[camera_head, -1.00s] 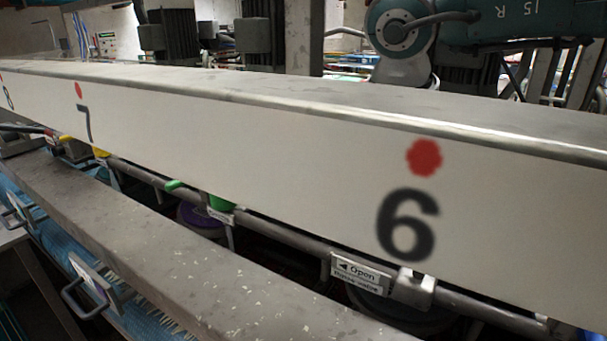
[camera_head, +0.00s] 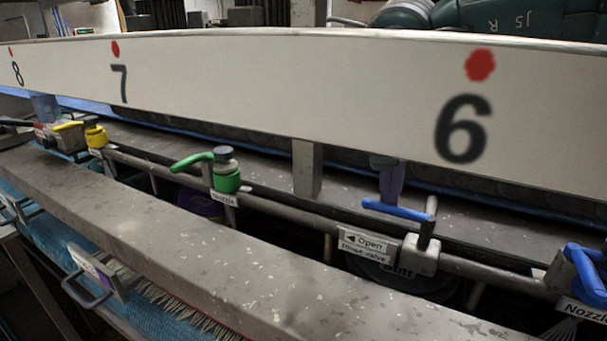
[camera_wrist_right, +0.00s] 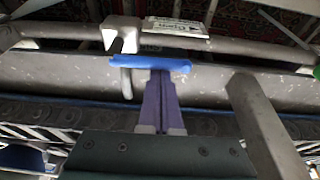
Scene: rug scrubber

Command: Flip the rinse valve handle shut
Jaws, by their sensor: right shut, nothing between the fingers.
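The rinse valve has a blue handle (camera_head: 398,210) that lies roughly level and points left from its grey stem. The grey valve body (camera_head: 420,255) sits on a pipe beside a label (camera_head: 366,246) reading "Open" with a left-pointing arrow. My right gripper (camera_head: 387,194) shows purple fingers coming down behind the handle, shut and empty. In the right wrist view the handle (camera_wrist_right: 145,64) crosses just past the fingertips (camera_wrist_right: 162,76); they look very close, but I cannot tell whether they touch. My left gripper is out of view.
A long white panel (camera_head: 300,90) numbered 6, 7 and 8 hangs above the pipe. A green-handled valve (camera_head: 226,172) and a yellow one (camera_head: 95,134) stand to the left, another blue handle (camera_head: 588,276) to the right. A metal beam (camera_head: 180,235) runs in front.

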